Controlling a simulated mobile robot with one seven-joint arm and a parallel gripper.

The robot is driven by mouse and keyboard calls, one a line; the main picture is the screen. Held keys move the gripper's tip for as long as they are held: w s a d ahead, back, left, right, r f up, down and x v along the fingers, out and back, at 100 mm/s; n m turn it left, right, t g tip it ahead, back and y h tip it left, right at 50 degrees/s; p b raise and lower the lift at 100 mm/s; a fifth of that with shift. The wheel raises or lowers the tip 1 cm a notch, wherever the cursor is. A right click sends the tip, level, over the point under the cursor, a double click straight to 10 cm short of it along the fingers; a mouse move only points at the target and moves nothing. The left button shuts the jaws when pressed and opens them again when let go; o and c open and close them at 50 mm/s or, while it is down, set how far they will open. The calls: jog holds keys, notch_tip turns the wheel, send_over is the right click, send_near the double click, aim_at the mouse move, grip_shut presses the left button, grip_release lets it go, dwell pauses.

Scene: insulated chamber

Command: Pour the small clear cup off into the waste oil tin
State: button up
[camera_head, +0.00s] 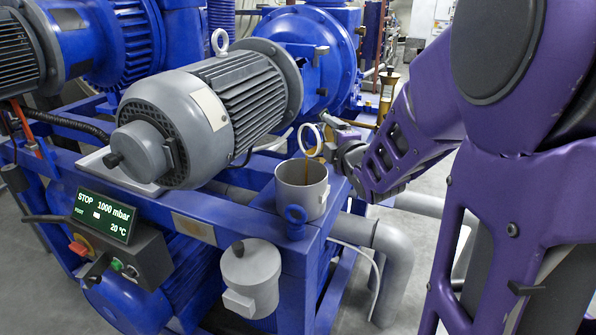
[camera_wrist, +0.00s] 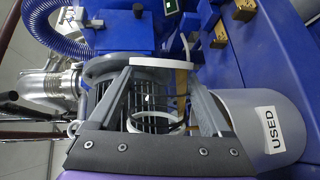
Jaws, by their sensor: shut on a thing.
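The small clear cup (camera_head: 310,140) with pale rims is tipped far over above the waste oil tin. My gripper (camera_head: 326,134) is shut on the cup from its right side. In the wrist view my gripper's fingers (camera_wrist: 160,80) flank the cup (camera_wrist: 160,63). The waste oil tin (camera_head: 302,197) is an open grey can standing upright on the blue frame. A thin brown stream runs from the cup into the tin's mouth. In the wrist view the tin (camera_wrist: 238,104) lies to the right and bears a "USED" label. The oil level inside is hidden.
A large grey motor (camera_head: 215,112) stands left of the tin. A blue lifting eye (camera_head: 296,217) is just in front of it. A control panel (camera_head: 107,215) reads STOP, 1000 mbar, 20 °C. A grey pot (camera_head: 251,272) hangs below. Grey pipe (camera_head: 395,255) runs right of the frame.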

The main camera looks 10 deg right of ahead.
jog(key=shift+f, duration=0.15)
dwell(0.5)
jog(key=shift+s+a+n, duration=0.1)
jog(key=shift+n, duration=0.3)
jog(key=shift+r+m, duration=0.4)
jog(key=p, duration=0.1)
jog(key=r+p, duration=0.1)
jog(key=p, duration=0.1)
jog(key=shift+d+r+m, duration=0.1)
jog(key=shift+d+m, duration=0.15)
jog(key=shift+m, duration=0.05)
jog(key=shift+w+d+m+p, duration=0.2)
jog(key=shift+m+p, duration=0.1)
jog(key=shift+p, duration=0.85)
jog(key=shift+w+d+f+g+p, duration=0.15)
jog(key=shift+d+f+g+p, duration=0.2)
jog(key=shift+f, duration=0.25)
jog(key=shift+a+f, duration=0.1)
jog(key=shift+f, duration=0.2)
jog(key=shift+r, duration=0.1)
